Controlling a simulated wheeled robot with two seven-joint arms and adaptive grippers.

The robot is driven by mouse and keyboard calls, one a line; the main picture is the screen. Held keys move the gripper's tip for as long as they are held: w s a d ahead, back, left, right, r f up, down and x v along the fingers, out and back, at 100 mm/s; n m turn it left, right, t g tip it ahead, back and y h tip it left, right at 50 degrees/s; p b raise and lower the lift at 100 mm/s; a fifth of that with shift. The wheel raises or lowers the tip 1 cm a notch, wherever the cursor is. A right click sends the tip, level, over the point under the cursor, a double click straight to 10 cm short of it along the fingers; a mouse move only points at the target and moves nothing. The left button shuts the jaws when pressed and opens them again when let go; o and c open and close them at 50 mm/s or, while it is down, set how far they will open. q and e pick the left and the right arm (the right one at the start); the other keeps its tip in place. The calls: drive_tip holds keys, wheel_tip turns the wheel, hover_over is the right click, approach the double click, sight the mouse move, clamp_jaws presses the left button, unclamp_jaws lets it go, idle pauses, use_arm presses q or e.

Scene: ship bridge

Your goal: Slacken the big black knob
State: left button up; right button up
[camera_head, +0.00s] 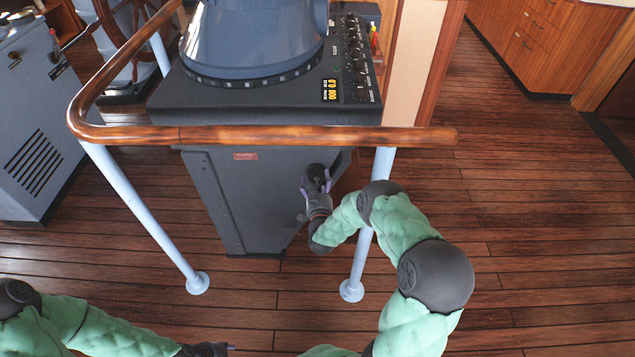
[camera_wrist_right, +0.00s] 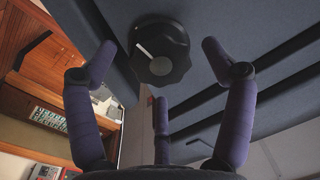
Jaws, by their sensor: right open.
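The big black knob (camera_wrist_right: 160,49) shows in the right wrist view, a round scalloped knob with a white pointer line, mounted on a dark grey-blue panel. My right gripper (camera_wrist_right: 158,72) is open, its purple padded fingers spread to either side of the knob and one below it; I see no finger closed on it. In the head view my right gripper (camera_head: 318,188) is at the right part of the dark console pedestal (camera_head: 240,195), under the wooden rail, and hides much of the knob's area. My left gripper (camera_head: 207,349) is at the bottom edge, partly cut off, its fingers unclear.
A wooden handrail (camera_head: 290,136) on pale blue posts (camera_head: 361,240) crosses in front of the console, close to my right arm. A blue-grey hood (camera_head: 255,40) stands on the console top beside a row of small knobs (camera_head: 357,55). Plank floor (camera_head: 530,240) is clear at right.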

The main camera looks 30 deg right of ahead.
drive_tip(key=shift+x, duration=0.8)
drive_tip(key=shift+c, duration=0.3)
drive_tip(key=c, duration=1.1)
